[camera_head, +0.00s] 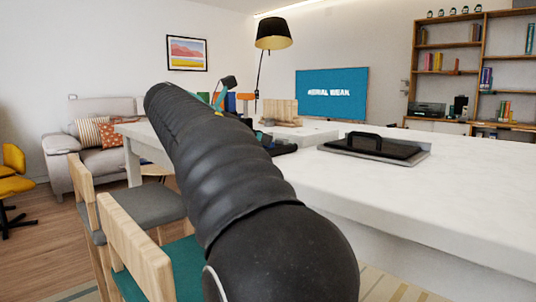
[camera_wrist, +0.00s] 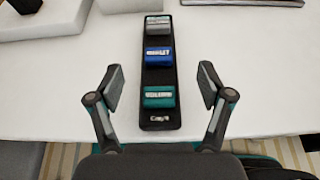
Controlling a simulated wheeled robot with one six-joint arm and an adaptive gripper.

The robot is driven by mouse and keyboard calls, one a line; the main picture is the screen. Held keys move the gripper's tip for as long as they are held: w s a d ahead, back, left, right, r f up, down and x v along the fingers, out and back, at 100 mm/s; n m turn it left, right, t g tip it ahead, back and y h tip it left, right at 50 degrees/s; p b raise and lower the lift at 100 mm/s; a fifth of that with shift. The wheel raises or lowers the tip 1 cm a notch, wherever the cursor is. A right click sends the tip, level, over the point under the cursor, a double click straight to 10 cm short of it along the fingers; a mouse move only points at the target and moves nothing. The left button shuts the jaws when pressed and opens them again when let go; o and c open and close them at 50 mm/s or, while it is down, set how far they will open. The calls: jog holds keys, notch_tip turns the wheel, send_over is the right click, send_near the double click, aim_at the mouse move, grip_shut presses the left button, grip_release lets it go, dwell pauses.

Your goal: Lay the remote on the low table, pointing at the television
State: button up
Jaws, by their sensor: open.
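A long black object (camera_wrist: 159,110) lies on the white table in the wrist view, with grey, blue and teal labelled blocks along it. It may be the remote; I cannot tell for sure. My gripper (camera_wrist: 162,88) is open, with one finger on each side of this object and neither touching it. The television (camera_head: 332,95) shows a blue screen at the back in the head view. My arm hides much of the middle there, and I cannot make out a low table.
The white table (camera_head: 450,185) fills the right. A black-handled flat tray (camera_head: 375,149) and a wooden block-like item (camera_head: 281,110) stand on it. Chairs (camera_head: 150,205) line its near left side. A sofa (camera_head: 95,150) and arc lamp (camera_head: 273,33) stand behind. The table's right part is clear.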

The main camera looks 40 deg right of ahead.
jog(key=b+x, duration=0.1)
jog(key=x, duration=0.4)
jog(key=shift+w+f, duration=0.1)
jog(key=shift+f, duration=0.1)
jog(key=c, duration=1.5)
jog(key=shift+r+p, duration=1.05)
jog(key=shift+r, duration=1.4)
jog(key=s+r, duration=0.2)
jog(key=s, duration=0.1)
jog(key=s+d+r, duration=0.1)
jog(key=s+r, duration=0.1)
jog(key=s, duration=0.2)
jog(key=s+r+p, duration=0.1)
jog(key=s+r, duration=0.1)
jog(key=s, duration=0.2)
jog(key=shift+s+d+r, duration=0.1)
jog(key=shift+s+d, duration=0.15)
jog(key=shift+d, duration=0.05)
